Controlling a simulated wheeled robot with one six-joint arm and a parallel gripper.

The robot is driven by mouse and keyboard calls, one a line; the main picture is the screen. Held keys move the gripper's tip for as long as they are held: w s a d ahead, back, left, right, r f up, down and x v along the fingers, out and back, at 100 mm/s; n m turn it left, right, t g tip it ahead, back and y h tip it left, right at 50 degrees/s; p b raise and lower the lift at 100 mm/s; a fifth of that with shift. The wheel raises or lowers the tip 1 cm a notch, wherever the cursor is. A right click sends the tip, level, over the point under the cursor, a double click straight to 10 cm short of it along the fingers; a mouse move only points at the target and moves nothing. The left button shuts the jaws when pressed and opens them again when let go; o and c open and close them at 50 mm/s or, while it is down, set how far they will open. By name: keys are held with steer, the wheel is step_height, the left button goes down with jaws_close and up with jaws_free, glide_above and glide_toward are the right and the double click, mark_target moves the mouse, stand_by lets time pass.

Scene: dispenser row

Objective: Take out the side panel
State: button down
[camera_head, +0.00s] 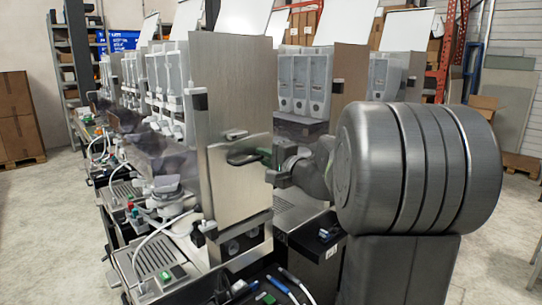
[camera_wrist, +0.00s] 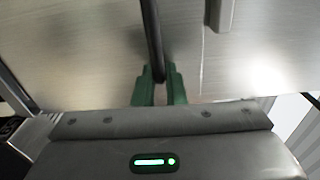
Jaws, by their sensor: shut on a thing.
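The side panel (camera_head: 236,195) is a brushed metal plate on the near side of the front dispenser. Its top edge shows as a separate line below the upper metal side, and it looks slightly offset from the housing. My gripper (camera_head: 268,155) reaches in from the right and is shut on the panel's dark handle (camera_head: 240,158). In the wrist view, the green fingertips of my gripper (camera_wrist: 158,88) close around the black handle bar (camera_wrist: 154,42), with the metal panel (camera_wrist: 90,60) behind. Whether the panel's lower edge is seated is unclear.
The dispenser's upper metal side (camera_head: 233,85) stands above the panel. A drip tray (camera_head: 155,262) and loose cables lie at the lower left. More dispensers (camera_head: 303,85) stand behind. Cardboard boxes (camera_head: 18,120) are at the far left. Open floor lies at left.

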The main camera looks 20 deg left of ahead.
steer(key=shift+d+r, duration=0.1)
steer(key=shift+d, duration=0.05)
steer(key=v, duration=0.7)
stand_by(0.5)
steer(key=shift+w, duration=0.1)
